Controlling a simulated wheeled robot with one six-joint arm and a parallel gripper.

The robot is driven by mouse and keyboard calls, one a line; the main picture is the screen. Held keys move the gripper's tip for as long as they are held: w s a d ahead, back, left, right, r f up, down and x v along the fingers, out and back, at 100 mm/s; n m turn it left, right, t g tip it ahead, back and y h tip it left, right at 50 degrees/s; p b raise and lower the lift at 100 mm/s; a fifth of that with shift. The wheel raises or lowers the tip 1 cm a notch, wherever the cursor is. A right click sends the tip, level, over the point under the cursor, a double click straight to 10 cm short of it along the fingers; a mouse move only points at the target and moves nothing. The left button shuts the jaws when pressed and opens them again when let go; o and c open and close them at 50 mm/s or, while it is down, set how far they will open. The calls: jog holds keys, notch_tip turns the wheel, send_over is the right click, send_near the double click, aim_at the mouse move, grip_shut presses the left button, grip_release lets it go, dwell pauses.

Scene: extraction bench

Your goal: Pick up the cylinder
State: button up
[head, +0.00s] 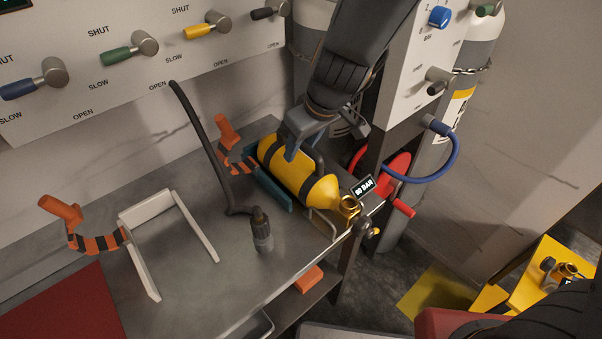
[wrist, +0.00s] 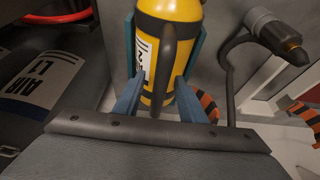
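The yellow cylinder (head: 298,172) with black bands lies on its side in a teal cradle (head: 272,190) at the bench's right end. Its brass valve (head: 348,205) points toward the front right, beside a "90 BAR" tag. My gripper (head: 292,152) is over the cylinder from above. In the wrist view the cylinder (wrist: 172,9) shows its black handle (wrist: 166,55) running between my two blue-grey fingers (wrist: 160,85). The fingers are apart, one on each side of the handle, with a small gap visible. Firm contact with the handle is not visible.
A black hose ends in a connector (head: 262,230) left of the cylinder. A panel of levers (head: 130,50) stands behind. A blue hose (head: 440,178) and red wheel (head: 396,172) are right.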

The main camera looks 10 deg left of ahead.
grip_shut()
dwell(1.4)
jog(key=shift+w+r, duration=0.1)
